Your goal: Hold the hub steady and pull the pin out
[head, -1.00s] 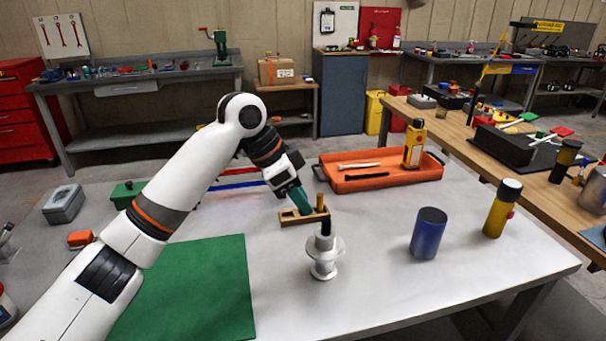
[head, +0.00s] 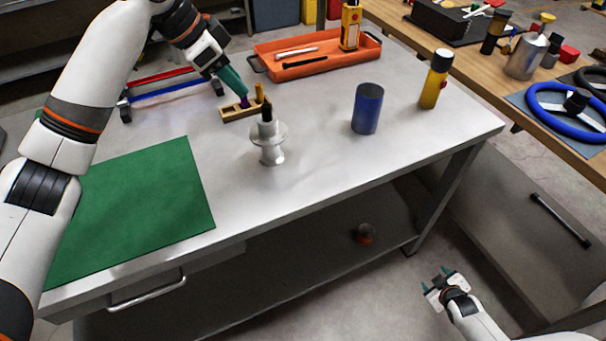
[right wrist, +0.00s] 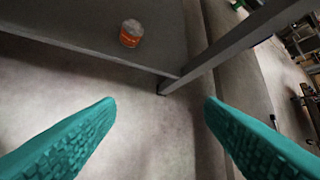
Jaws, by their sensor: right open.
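The silver flanged hub (head: 270,152) stands upright on the grey-white table, with a black pin (head: 267,113) sticking up from its top. My left gripper (head: 241,93) points down at a small wooden block (head: 233,112) behind the hub, apart from the hub. A purple piece (head: 244,102) shows at its teal fingertips; whether they are shut on it I cannot tell. A brass-coloured peg (head: 259,93) stands at the block's right end. My right gripper (head: 441,279) is open and empty, low beyond the table's front right; its fingers are spread in the right wrist view (right wrist: 160,125).
A blue cylinder (head: 367,108) and a yellow bottle (head: 435,79) stand right of the hub. An orange tray (head: 318,56) lies behind, a green mat (head: 135,205) at left. The table's leg (head: 440,200) and lower shelf (head: 330,240) are near my right gripper.

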